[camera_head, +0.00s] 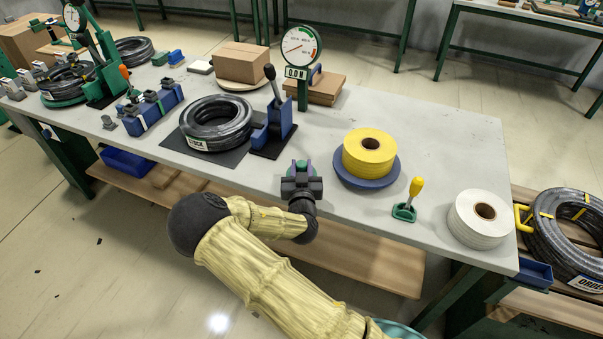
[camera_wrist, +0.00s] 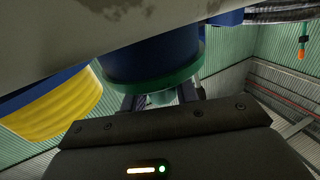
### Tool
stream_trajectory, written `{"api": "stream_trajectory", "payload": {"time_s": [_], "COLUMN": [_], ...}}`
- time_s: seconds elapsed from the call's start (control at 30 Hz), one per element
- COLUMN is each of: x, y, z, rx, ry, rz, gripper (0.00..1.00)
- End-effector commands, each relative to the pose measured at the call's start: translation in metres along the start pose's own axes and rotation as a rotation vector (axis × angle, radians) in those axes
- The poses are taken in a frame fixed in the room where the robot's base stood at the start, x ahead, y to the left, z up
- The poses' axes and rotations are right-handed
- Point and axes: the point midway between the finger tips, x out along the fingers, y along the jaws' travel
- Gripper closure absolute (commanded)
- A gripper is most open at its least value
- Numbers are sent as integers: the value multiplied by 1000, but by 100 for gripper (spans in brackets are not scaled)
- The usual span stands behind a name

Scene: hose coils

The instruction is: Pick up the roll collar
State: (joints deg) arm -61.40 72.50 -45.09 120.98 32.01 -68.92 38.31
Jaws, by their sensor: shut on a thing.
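The roll collar is a blue cylinder with a green flange (camera_wrist: 150,68) in the wrist view. In the wrist view my fingertips (camera_wrist: 163,99) flank a small green part at the flange. The collar's blue body meets the grey table in that view; I cannot tell whether it touches it.
A yellow roll (camera_head: 368,152) on a blue disc stands right of my gripper, with a yellow-handled green tool (camera_head: 407,207) and a white roll (camera_head: 478,218) further right. Behind left are a blue lever block (camera_head: 274,135) and a black hose coil (camera_head: 216,122). The back right tabletop is clear.

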Motion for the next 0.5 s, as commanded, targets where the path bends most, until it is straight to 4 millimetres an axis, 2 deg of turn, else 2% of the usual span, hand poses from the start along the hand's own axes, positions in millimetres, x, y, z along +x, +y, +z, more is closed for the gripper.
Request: {"api": "stream_trajectory", "payload": {"time_s": [0.27, 0.5], "x": [0, 0], "y": [0, 0], "z": [-8, -41], "rx": [2, 4], "ry": [2, 3], "rz": [1, 1], "gripper": [99, 99]}}
